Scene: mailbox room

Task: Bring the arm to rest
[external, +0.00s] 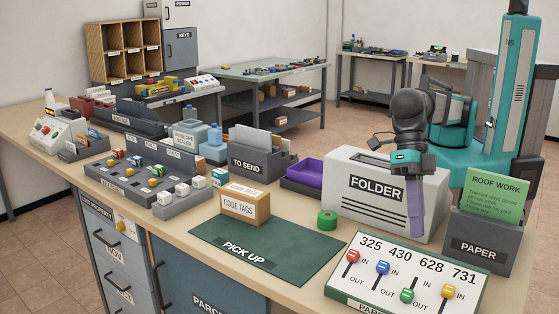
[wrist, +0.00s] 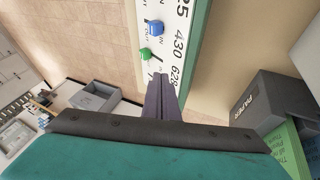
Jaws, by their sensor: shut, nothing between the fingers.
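My gripper (external: 416,236) points straight down in front of the white FOLDER box (external: 356,207), near its right end. Its purple fingers are together with nothing between them. In the wrist view the shut fingers (wrist: 162,92) reach toward the parcel board (wrist: 180,62). The board (external: 378,294) carries coloured in/out sliders and the numbers 325, 430, 628 and 731. The fingertips appear above or just behind the board's back edge; I cannot tell whether they touch anything.
A grey PAPER bin (external: 482,242) holding a green ROOF WORK sheet (external: 492,199) stands close right. A green tape roll (external: 327,219), a green PICK UP mat (external: 262,262), a CODE TAGS box (external: 245,208) and a purple tray (external: 303,177) lie left. The mat is bare in front.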

